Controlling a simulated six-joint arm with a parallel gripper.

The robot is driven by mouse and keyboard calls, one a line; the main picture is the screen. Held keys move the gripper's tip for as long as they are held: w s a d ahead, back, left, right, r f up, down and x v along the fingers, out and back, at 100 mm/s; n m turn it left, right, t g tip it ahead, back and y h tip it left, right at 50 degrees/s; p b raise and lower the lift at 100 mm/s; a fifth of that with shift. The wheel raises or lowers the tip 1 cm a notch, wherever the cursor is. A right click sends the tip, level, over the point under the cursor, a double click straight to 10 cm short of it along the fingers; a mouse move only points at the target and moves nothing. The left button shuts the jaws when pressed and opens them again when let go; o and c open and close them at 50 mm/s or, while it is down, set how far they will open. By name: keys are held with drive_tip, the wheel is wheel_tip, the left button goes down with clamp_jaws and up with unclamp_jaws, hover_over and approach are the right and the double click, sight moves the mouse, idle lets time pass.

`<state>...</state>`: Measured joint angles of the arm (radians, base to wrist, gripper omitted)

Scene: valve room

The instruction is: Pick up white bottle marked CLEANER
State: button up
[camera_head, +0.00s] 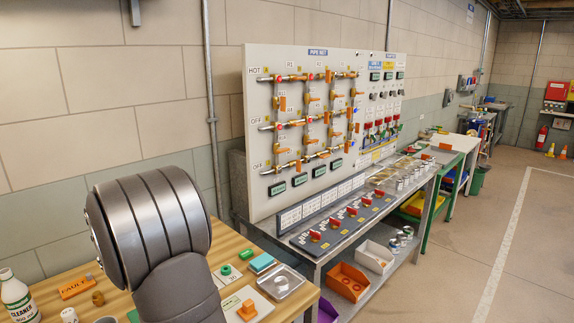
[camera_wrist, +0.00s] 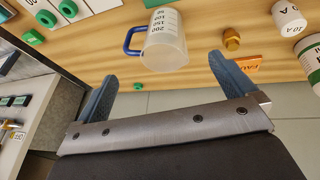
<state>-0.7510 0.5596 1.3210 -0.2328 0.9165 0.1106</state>
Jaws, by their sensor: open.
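The white bottle marked CLEANER (camera_head: 17,297) stands upright at the left end of the wooden bench in the head view, its base cut off by the frame. In the wrist view a white bottle with a green band (camera_wrist: 314,68), seemingly the same one, is partly visible at the right edge. My gripper (camera_wrist: 163,68) is open, with two blue fingers spread wide and nothing held between them. The bottle lies to the right of the right finger, apart from it. In the head view my arm hides the gripper.
A clear measuring cup with a blue handle (camera_wrist: 165,45) stands beyond the fingers. A brass fitting (camera_wrist: 232,38), an orange FAULT tag (camera_head: 77,287) and a white cylinder (camera_wrist: 289,20) lie near the bottle. A metal tray (camera_head: 282,282) sits farther right on the bench.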

drive_tip(key=c, duration=0.4)
drive_tip(key=n+t+y, duration=0.3)
drive_tip(key=y, duration=0.7)
approach(24, 303)
drive_tip(key=x, duration=0.7)
drive_tip(key=shift+w+a+f, duration=0.15)
drive_tip(key=shift+a+f, duration=0.1)
drive_tip(key=shift+a, duration=0.05)
drive_tip(key=shift+s+a+x, duration=0.1)
drive_tip(key=shift+s+x, duration=0.05)
drive_tip(key=shift+x, duration=1.2)
drive_tip(key=shift+s+a+x, duration=0.1)
drive_tip(key=shift+s+x, duration=0.05)
drive_tip(key=shift+x, duration=1.15)
